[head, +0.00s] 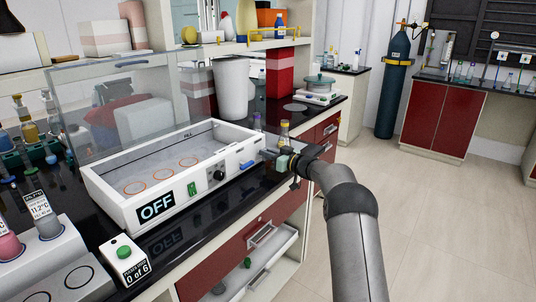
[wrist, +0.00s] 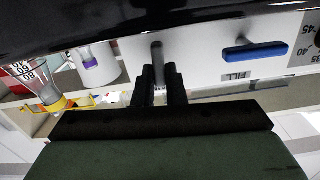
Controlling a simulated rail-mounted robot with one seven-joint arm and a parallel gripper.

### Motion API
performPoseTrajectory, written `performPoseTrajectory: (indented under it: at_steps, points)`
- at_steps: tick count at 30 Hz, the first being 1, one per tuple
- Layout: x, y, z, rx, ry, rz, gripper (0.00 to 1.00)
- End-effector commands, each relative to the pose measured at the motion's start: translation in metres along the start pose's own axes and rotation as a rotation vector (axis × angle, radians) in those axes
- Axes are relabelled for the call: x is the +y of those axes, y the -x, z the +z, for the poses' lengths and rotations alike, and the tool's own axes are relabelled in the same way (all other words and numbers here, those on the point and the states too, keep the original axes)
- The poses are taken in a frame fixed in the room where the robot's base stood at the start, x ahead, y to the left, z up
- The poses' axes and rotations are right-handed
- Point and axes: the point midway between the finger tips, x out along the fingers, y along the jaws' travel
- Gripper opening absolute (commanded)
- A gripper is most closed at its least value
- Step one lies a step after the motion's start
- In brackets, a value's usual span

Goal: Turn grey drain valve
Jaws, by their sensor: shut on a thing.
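The white bath (head: 150,210) with an "OFF" display stands on the black bench, its clear lid raised. In the wrist view, a grey drain valve (wrist: 157,52) sticks out from its white side (wrist: 200,65). My gripper (wrist: 159,82) has its black fingers on either side of the grey handle and is shut on it. In the head view my gripper (head: 275,157) is at the bath's right end, and it hides most of the valve. A blue handle (wrist: 254,50) is beside the grey one; it also shows in the head view (head: 247,165).
Small bottles (head: 284,131) stand just behind my gripper. In the wrist view a flask (wrist: 42,88) with a yellow collar is to the left. An open drawer (head: 255,262) juts out below the bench. The floor (head: 440,215) at the right is clear.

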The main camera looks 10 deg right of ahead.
Motion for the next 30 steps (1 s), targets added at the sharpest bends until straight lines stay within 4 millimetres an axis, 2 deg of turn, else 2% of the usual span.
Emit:
performPoseTrajectory:
  at_steps: [11,30]
  points:
    - [0.0022,0.0010,0.0051,0.002,-0.109,0.001,0.00]
    - [0.0074,0.0008,0.0042,0.001,-0.625,0.001,0.00]
